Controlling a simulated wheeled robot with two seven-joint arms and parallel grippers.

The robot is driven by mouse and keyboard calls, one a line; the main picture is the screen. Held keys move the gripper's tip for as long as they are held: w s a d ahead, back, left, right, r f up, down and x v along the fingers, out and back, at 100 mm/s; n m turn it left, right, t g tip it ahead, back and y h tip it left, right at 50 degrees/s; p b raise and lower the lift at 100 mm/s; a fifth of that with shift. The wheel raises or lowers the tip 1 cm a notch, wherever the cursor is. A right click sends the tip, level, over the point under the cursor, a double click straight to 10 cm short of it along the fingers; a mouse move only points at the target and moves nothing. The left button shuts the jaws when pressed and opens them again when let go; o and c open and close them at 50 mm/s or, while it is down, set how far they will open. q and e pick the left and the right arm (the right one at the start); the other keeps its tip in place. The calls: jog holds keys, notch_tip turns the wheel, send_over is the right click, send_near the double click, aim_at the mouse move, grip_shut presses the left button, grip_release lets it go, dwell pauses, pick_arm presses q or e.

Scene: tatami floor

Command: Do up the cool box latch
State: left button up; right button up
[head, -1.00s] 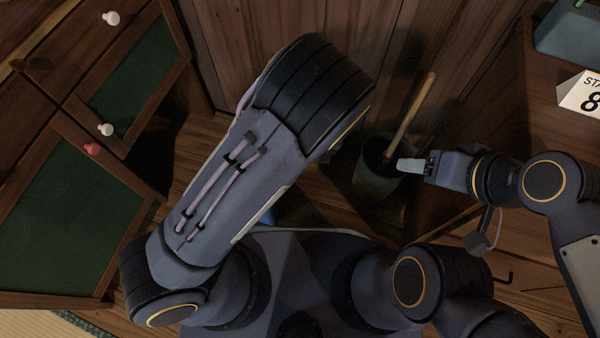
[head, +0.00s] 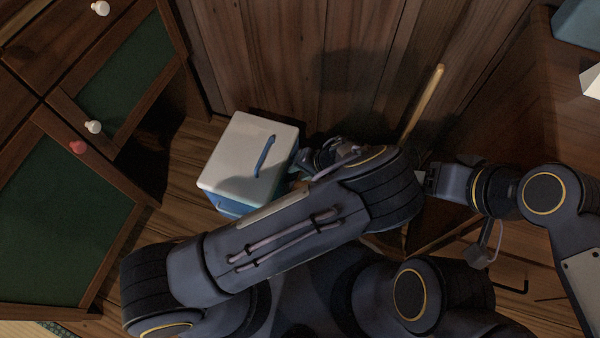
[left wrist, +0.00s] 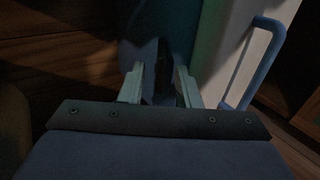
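The cool box (head: 237,160) stands on the wooden floor left of centre in the head view. It has a white lid, a blue body and a blue handle (head: 265,156). The box side and handle (left wrist: 262,62) also show at the right of the left wrist view. My left gripper (left wrist: 160,85) has its two pale fingers apart, close to the box side, with a dark shape beyond the gap. In the head view it is beside the box's right side, partly hidden by my forearm. I cannot make out the latch. My right gripper (head: 422,178) is partly hidden behind my left arm.
A wooden cabinet (head: 80,210) with green panels and knobs stands at the left. A wooden wall (head: 290,60) is behind the box. A wooden stick (head: 424,100) rises at centre right, its lower end hidden. A wooden surface (head: 500,100) is at the right.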

pick_arm(q)
grip_shut()
jog(key=shift+w+a+r+g+h+p, duration=0.1)
jog(key=shift+a+r+g+h+p, duration=0.25)
jog(key=shift+p, duration=0.5)
jog(key=shift+a+r+h+p, duration=0.1)
jog(key=shift+a+h+p, duration=0.1)
jog(key=shift+h+p, duration=0.15)
jog(key=shift+w+a+h, duration=0.15)
jog(key=shift+a+h, duration=0.1)
jog(key=shift+h, duration=0.35)
grip_release()
jog(key=shift+f, duration=0.2)
